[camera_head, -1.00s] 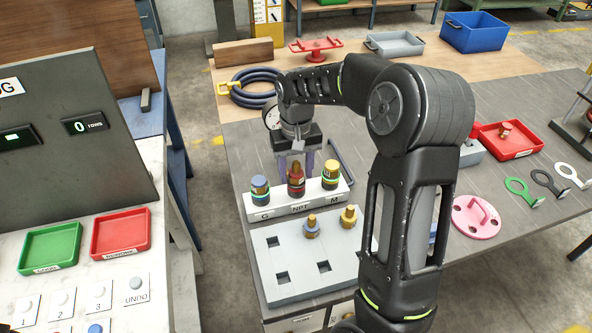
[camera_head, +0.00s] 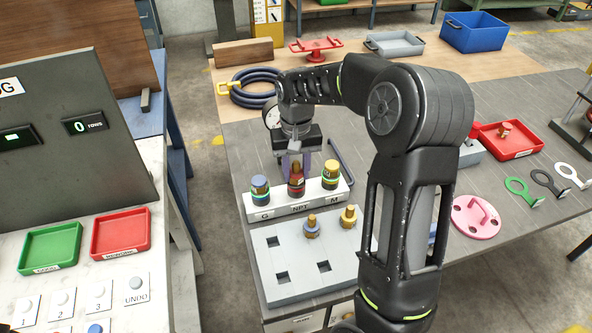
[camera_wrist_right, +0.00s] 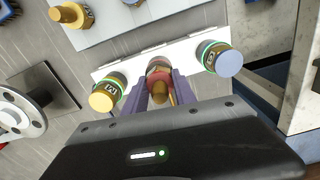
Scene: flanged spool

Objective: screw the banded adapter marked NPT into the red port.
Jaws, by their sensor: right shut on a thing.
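The red port (camera_head: 296,188) stands in the middle of a white rack (camera_head: 325,201), above the label NPT. A brass adapter (camera_head: 296,169) stands upright at the top of the red port; its markings are too small to read. My right gripper (camera_head: 296,163) is shut on this adapter from behind. In the right wrist view, the purple fingers (camera_wrist_right: 160,92) lie on both sides of the brass adapter (camera_wrist_right: 160,93), in front of the red port (camera_wrist_right: 158,66). How deep the adapter sits in the port cannot be told. My left gripper is not in view.
A blue-topped port (camera_head: 260,188) marked G and a yellow-topped port (camera_head: 330,175) marked M flank the red one closely. Two brass adapters (camera_head: 311,227) (camera_head: 349,217) stand on the grey holed plate (camera_head: 300,283) in front. A blue hose (camera_head: 254,90) lies behind.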

